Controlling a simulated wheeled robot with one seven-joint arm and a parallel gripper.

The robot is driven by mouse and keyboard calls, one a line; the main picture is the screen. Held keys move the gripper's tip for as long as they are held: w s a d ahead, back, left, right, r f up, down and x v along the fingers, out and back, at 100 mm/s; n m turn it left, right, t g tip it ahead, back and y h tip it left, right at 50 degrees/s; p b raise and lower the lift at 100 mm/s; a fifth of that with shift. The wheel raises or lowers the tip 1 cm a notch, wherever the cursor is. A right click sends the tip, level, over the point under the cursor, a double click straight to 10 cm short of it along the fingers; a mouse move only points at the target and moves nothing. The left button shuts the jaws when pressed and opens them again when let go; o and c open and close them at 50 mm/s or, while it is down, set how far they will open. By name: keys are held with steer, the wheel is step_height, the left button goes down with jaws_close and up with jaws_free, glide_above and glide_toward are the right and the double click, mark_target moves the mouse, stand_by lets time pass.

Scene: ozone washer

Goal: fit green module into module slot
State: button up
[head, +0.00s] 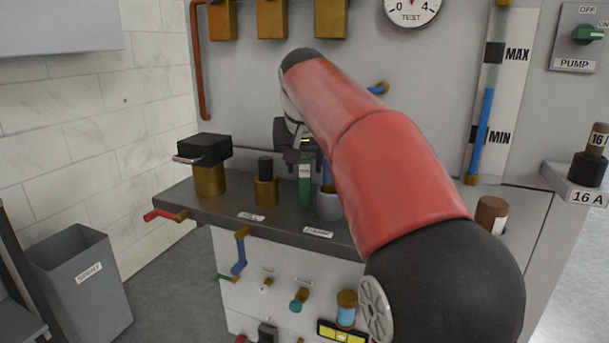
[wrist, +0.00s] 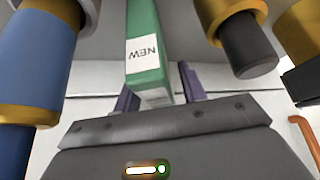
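The green module (head: 305,190) stands upright at the dark bench among several fittings. In the wrist view the green module (wrist: 147,40) shows a white label reading NEW, upside down. My gripper (head: 303,158) is at the top of the module, pointing down. In the wrist view the purple fingers of my gripper (wrist: 158,90) are spread apart, with the module's top end between them or just beside them. A gap shows on the module's right side; contact on the left cannot be told. I cannot make out the module slot, and the module's lower end is unclear.
A black-topped brass fitting (head: 265,185) stands left of the module, a grey cup (head: 329,205) close right. A black box on a brass post (head: 207,160) is farther left. A blue cylinder with brass collars (wrist: 38,50) is close in the wrist view. A grey bin (head: 80,280) stands lower left.

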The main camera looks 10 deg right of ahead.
jaws_close()
steer(key=shift+r, duration=0.1)
step_height(320, 180, up, 17)
steer(key=p, duration=0.5)
steer(key=shift+p, duration=0.35)
